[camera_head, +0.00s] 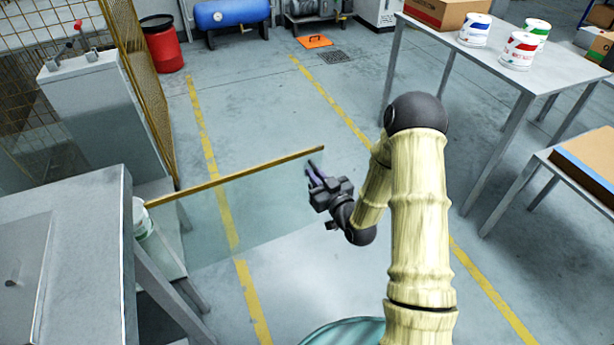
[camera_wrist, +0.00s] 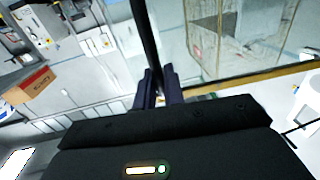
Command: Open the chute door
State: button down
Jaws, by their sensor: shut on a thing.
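The chute door is a clear, see-through panel with a yellow-brown top edge (camera_head: 235,177). In the head view it stands out from the grey machine (camera_head: 65,260) at left across the aisle floor. My gripper (camera_head: 314,172) is at the door's free right end, just below the top edge. In the wrist view my gripper (camera_wrist: 160,88) is shut on a dark upright bar (camera_wrist: 146,40), which looks like the door handle. The clear panel (camera_wrist: 245,45) and its yellow-brown edge (camera_wrist: 260,80) lie right of the fingers there. The fingers hide where they grip the bar.
A white tub (camera_head: 143,218) stands near the door's left end. A yellow mesh fence (camera_head: 137,75) and a grey cabinet (camera_head: 98,115) are behind it. A table (camera_head: 500,62) with several cans and a box is at upper right. The floor beyond the door is open.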

jog(key=shift+s, duration=0.5)
jog(key=c, duration=1.7)
grip_release()
jog(key=shift+w, duration=0.1)
jog(key=shift+d, duration=0.1)
jog(key=p+v, duration=0.7)
jog(key=v, duration=1)
jog(key=shift+s+d, duration=0.15)
jog(key=shift+s, duration=0.15)
jog(key=shift+w, duration=0.1)
